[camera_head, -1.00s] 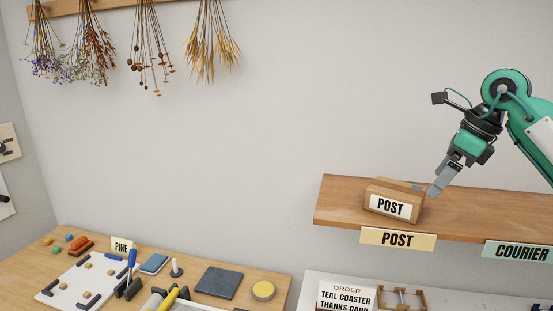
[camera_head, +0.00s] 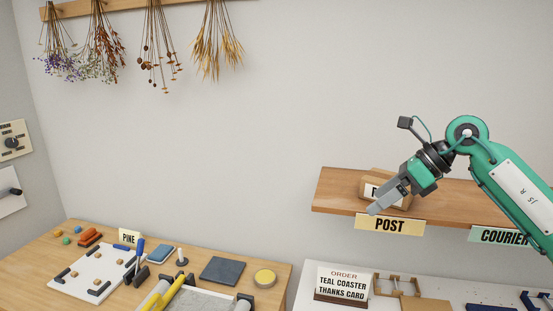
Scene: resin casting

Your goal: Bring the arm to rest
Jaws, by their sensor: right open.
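My right gripper (camera_head: 386,200) is in front of the wall shelf, its fingers pointing down and to the left. It overlaps the front of a cardboard box (camera_head: 375,174) with a white label, mostly hiding the label. The box sits on the wooden shelf (camera_head: 333,192) above the yellow POST sign (camera_head: 390,225). I see nothing held between the fingers. My left gripper is not in view.
A COURIER sign (camera_head: 499,236) hangs on the shelf edge, partly behind my right arm. Below are an order card (camera_head: 342,283) and a wooden frame (camera_head: 398,284). A workbench (camera_head: 40,262) with tools is at lower left. Dried flowers (camera_head: 217,40) hang above. The middle wall is clear.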

